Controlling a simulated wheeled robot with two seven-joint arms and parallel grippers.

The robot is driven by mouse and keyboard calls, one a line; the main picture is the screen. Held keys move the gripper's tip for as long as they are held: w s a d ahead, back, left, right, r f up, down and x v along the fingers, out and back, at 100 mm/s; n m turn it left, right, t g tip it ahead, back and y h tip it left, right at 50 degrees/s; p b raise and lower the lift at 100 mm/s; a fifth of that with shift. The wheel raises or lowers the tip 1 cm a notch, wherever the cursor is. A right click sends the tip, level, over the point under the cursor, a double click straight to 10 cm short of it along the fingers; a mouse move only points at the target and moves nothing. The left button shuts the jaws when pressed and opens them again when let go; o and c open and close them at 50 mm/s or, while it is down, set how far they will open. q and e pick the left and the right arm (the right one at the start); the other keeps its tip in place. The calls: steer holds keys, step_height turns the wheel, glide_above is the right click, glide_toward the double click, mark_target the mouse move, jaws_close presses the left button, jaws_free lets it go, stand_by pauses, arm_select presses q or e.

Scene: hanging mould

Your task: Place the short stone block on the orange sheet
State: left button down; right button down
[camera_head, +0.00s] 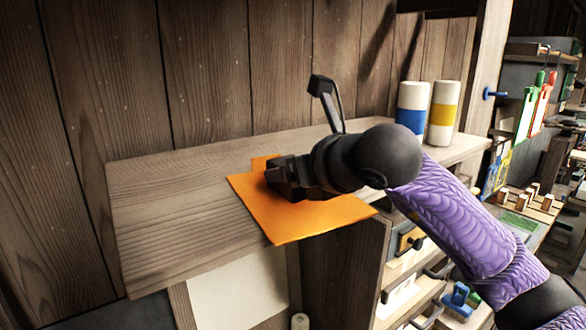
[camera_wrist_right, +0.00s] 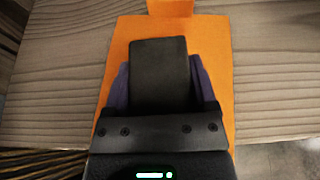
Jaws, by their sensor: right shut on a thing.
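The orange sheet (camera_head: 300,222) lies on the wooden shelf, with its front corner over the shelf's front edge. It also shows in the right wrist view (camera_wrist_right: 215,45), under the gripper. My right gripper (camera_head: 280,178) is low over the back-left part of the sheet. In the right wrist view its purple fingers are shut on a dark grey block (camera_wrist_right: 160,72), which I take as the short stone block. The block is over the sheet; I cannot tell whether it touches it. In the head view the gripper largely hides the block. My left gripper is not in view.
The wooden shelf (camera_head: 165,200) is bare to the left of the sheet. A blue-banded cylinder (camera_head: 411,105) and a yellow-banded cylinder (camera_head: 443,112) stand at its right end. A plank wall (camera_head: 210,70) rises close behind. Drawers (camera_head: 405,245) are below on the right.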

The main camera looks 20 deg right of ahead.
jaws_free()
steer(key=b+v, duration=0.3)
steer(key=v, duration=0.8)
steer(key=shift+r, duration=0.1)
steer(key=shift+s+d+r, duration=0.15)
steer(key=shift+s+r, duration=0.1)
steer(key=shift+s, duration=0.15)
